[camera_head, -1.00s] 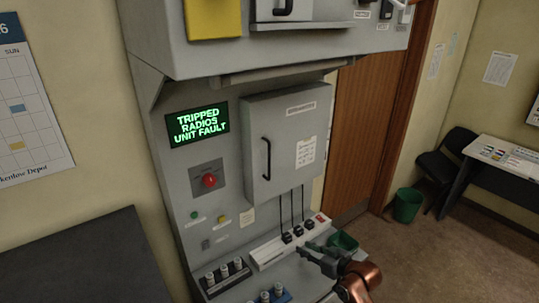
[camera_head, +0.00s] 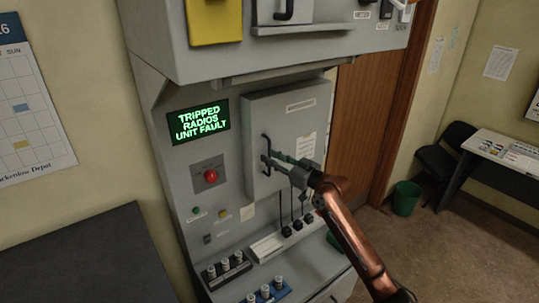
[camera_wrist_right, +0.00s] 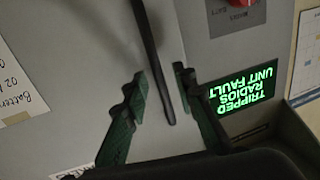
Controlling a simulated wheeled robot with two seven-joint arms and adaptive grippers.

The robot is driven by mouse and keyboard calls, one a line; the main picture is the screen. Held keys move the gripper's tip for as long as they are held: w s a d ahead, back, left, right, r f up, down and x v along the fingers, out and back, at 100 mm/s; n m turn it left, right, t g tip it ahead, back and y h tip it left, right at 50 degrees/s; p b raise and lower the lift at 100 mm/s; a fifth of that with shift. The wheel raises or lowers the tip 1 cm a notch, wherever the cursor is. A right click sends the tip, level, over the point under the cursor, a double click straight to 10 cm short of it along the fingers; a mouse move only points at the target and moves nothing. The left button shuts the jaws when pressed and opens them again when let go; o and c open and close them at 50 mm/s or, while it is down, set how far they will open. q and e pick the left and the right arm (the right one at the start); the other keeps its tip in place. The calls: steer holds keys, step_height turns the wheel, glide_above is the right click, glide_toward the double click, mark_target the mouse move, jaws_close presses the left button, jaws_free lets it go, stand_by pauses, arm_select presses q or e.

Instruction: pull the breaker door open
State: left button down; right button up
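The breaker door (camera_head: 285,112) is a grey panel on the console and looks shut. Its black bar handle (camera_head: 264,145) runs upright near its left edge. My right gripper (camera_head: 268,163) is at the lower part of the handle. In the right wrist view the handle (camera_wrist_right: 152,60) passes between the two open green fingers of my right gripper (camera_wrist_right: 160,85), with gaps on both sides. My left gripper is not in view.
A green-lit screen (camera_head: 199,122) reads "TRIPPED RADIOS UNIT FAULT". A red knob (camera_head: 210,176) sits below it. The upper cabinet (camera_head: 300,52) overhangs the door. Black plugs with cords stand on a white strip (camera_head: 267,247) below the door.

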steer(key=shift+w+a, duration=0.5)
steer(key=shift+w, duration=0.05)
steer(key=shift+c, duration=0.4)
jaws_close()
